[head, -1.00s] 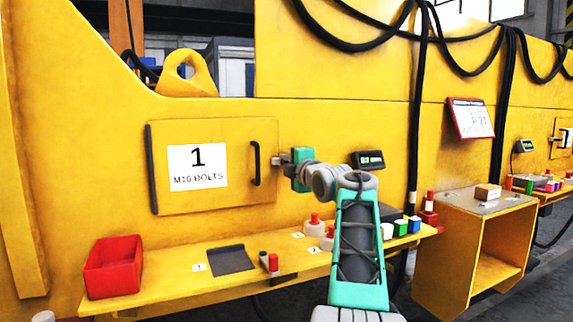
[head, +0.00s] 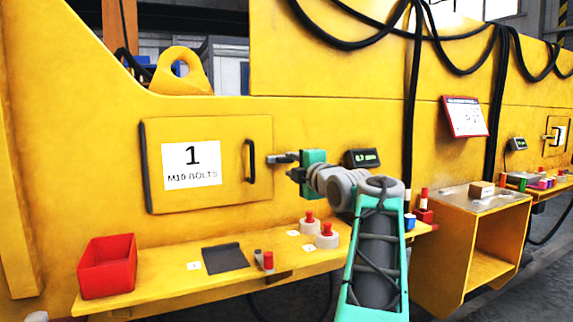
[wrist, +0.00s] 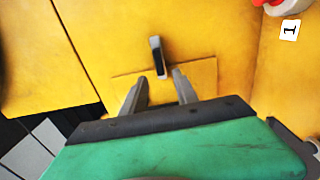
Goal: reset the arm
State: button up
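My gripper (head: 274,159) is to the right of the black door handle (head: 251,161), level with it and apart from it in the head view. In the wrist view my gripper (wrist: 160,84) has its two grey fingers spread with nothing between them. The handle (wrist: 158,56) shows just beyond the fingertips there. The yellow door (head: 210,193) with the sign "1 M10 BOLTS" looks shut. My green and grey arm reaches up from the bottom of the head view and hides part of the shelf.
A yellow shelf (head: 150,290) runs below the door. On it are a red bin (head: 107,268), a dark mat (head: 225,258), red-topped white knobs (head: 326,237) and a small red-topped piece (head: 268,262). A small display (head: 362,158) is on the wall behind my arm. An open yellow box stand (head: 455,235) is at right.

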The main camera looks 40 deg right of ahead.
jog(key=shift+s, duration=0.1)
jog(key=w+a+m+g+y+p, duration=0.2)
jog(key=w+a+m+g+p, duration=0.15)
jog(key=a+p, duration=0.85)
jog(key=s+a+f+m+g+y+p, duration=0.1)
jog(key=s+a+f+m+g+p, duration=0.1)
jog(key=a+p, duration=0.35)
jog(key=s+a+f+m+g+y+p, duration=0.1)
jog(key=a+f+m+g+p, duration=0.15)
jog(key=a, duration=0.55)
jog(key=s+a+f+m+g+p, duration=0.3)
jog(key=s+a+p, duration=0.3)
jog(key=s, duration=0.4)
jog(key=s+a+f+m+g+y+p, duration=0.1)
jog(key=s+a+f+m+g+p, duration=0.2)
jog(key=s, duration=0.7)
jog(key=a+p, duration=0.2)
jog(key=a, duration=0.2)
jog(key=shift+a+f+m+p, duration=0.25)
jog(key=shift+f+m+p, duration=0.1)
jog(key=shift+m+p, duration=0.05)
jog(key=shift+s, duration=0.1)
